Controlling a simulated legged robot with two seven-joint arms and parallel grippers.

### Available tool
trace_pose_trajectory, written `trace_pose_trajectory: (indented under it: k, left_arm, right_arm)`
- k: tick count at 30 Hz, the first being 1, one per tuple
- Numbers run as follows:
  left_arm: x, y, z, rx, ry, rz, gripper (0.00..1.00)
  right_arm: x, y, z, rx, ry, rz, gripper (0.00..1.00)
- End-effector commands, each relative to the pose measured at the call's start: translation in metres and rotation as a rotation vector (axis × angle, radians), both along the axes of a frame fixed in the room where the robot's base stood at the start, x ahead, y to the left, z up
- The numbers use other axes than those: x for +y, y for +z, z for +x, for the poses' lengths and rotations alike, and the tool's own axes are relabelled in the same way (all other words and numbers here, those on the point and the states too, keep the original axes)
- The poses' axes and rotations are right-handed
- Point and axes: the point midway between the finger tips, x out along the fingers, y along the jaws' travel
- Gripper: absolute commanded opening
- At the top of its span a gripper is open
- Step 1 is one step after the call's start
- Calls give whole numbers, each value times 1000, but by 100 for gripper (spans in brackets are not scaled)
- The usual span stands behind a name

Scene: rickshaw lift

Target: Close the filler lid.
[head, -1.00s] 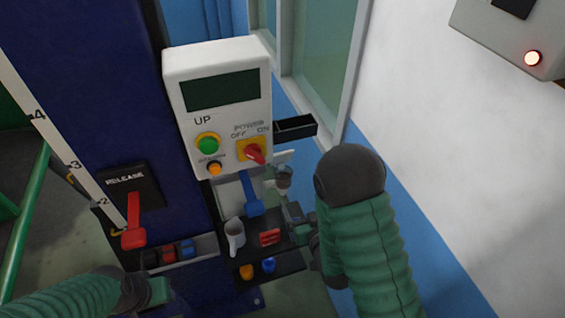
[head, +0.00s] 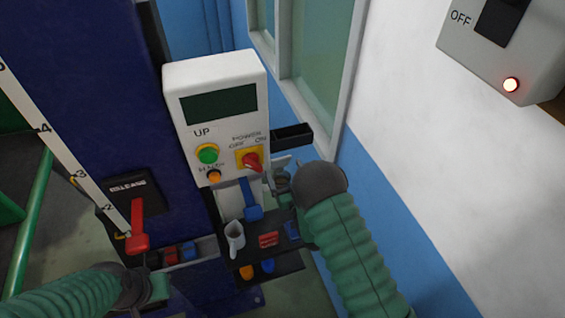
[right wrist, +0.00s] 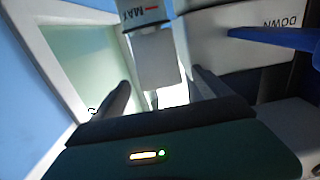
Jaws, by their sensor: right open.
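The filler lid (head: 281,162) is a pale grey flap standing raised and tilted above the small filler cup (head: 281,183), right of the control box. In the right wrist view, a pale grey block that looks like the lid (right wrist: 157,62) is between my right gripper's fingers (right wrist: 160,82), below a white part marked MAX (right wrist: 143,13). The fingers are spread, with a gap on either side of it. In the head view my right wrist hides much of the right gripper and part of the cup. My left gripper (head: 152,290) is low at left, its fingers unclear.
The control box (head: 218,115) has a red power switch (head: 251,161). A red release lever (head: 137,226) is at left. The window and wall are close on the right.

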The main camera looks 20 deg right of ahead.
Motion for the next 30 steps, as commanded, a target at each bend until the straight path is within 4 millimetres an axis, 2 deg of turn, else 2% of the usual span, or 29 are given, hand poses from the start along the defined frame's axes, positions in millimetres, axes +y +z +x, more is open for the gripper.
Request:
trace_pose_trajectory:
  k: [4,12,30]
  left_arm:
    - [0,5,0,0,0,0,36]
    - [0,4,0,0,0,0,36]
    - [0,4,0,0,0,0,36]
  right_arm:
    - [1,0,15,1,-1,-1,87]
    - [1,-1,17,1,-1,0,87]
    - [1,0,17,1,0,0,9]
